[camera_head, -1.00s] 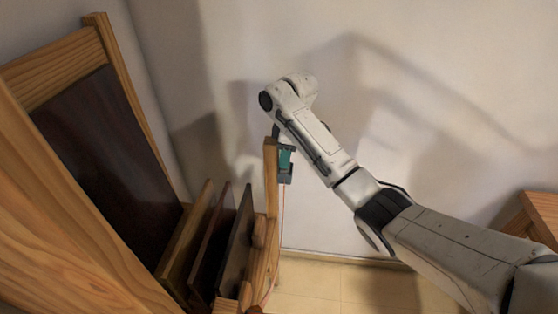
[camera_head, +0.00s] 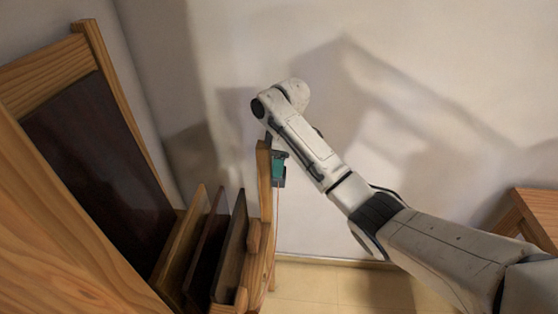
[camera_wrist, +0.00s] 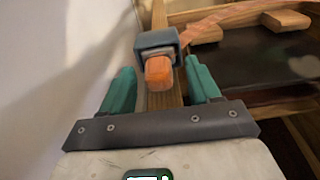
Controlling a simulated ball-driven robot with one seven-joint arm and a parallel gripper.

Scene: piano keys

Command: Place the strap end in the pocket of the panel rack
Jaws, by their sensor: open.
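In the wrist view an orange block (camera_wrist: 158,73), apparently the strap end, sits in a dark blue-grey square pocket (camera_wrist: 157,41) at the wooden post (camera_wrist: 159,14). Its near end sticks out towards me. My gripper (camera_wrist: 159,68) is open, with one teal finger on each side of the orange block and a visible gap to each. In the head view my gripper (camera_head: 279,168) is beside the top of the post (camera_head: 264,185) of the panel rack. The orange block is hidden there. A thin reddish line, perhaps the strap, hangs below the gripper.
The rack holds several upright dark panels (camera_head: 231,245) left of the post. A tall wooden frame with a dark board (camera_head: 95,160) stands at the left. A white wall is close behind. A wooden piece of furniture (camera_head: 540,210) is at the far right.

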